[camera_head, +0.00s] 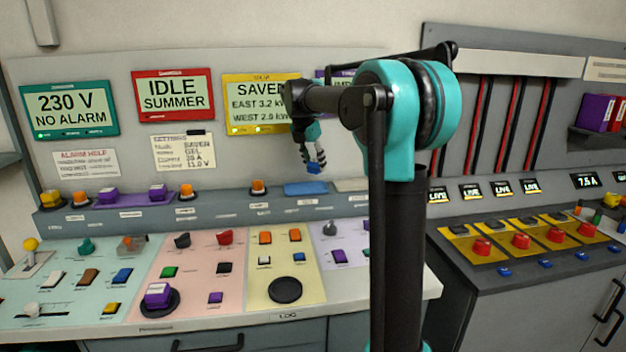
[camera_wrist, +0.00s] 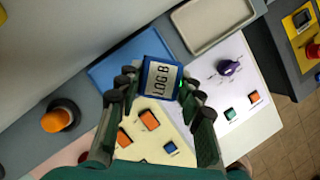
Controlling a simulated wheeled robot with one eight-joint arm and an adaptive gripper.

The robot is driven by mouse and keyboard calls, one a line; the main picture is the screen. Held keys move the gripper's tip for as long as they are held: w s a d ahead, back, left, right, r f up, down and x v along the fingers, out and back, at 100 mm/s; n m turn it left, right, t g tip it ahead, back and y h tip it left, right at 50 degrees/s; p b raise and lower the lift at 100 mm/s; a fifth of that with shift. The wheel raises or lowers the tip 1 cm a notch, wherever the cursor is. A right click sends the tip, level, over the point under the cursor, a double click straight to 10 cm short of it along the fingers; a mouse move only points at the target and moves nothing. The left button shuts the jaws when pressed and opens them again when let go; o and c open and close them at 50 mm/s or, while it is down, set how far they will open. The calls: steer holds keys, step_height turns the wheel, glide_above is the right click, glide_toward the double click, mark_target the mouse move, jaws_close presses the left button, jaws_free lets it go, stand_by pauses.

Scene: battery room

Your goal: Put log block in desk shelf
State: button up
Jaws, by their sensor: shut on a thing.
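My gripper (camera_head: 315,160) is shut on the log block (camera_head: 314,169), a small blue block. In the wrist view the log block (camera_wrist: 161,80) sits between the fingertips of my gripper (camera_wrist: 158,84), and its pale face reads "LOG B". In the head view the block hangs above a flat blue tray (camera_head: 306,188) on the raised grey shelf (camera_head: 222,199) at the back of the desk. The blue tray also shows in the wrist view (camera_wrist: 112,68), partly hidden behind the block and fingers. I cannot tell the exact gap between block and tray.
A pale tray (camera_wrist: 212,22) lies beside the blue one. A purple tray (camera_head: 130,199) with purple blocks is further left on the shelf. An orange button (camera_head: 258,187) stands left of the blue tray. A bare black round pad (camera_head: 285,290) is on the yellow panel.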

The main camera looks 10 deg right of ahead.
mark_target(313, 165)
steer(key=shift+w, duration=1.1)
steer(key=shift+w+f, duration=0.2)
steer(key=shift+f, duration=0.85)
steer(key=shift+w+f, duration=0.2)
steer(key=shift+f, duration=2.25)
steer(key=o, duration=1.3)
steer(key=shift+f, duration=0.1)
steer(key=v, duration=1.2)
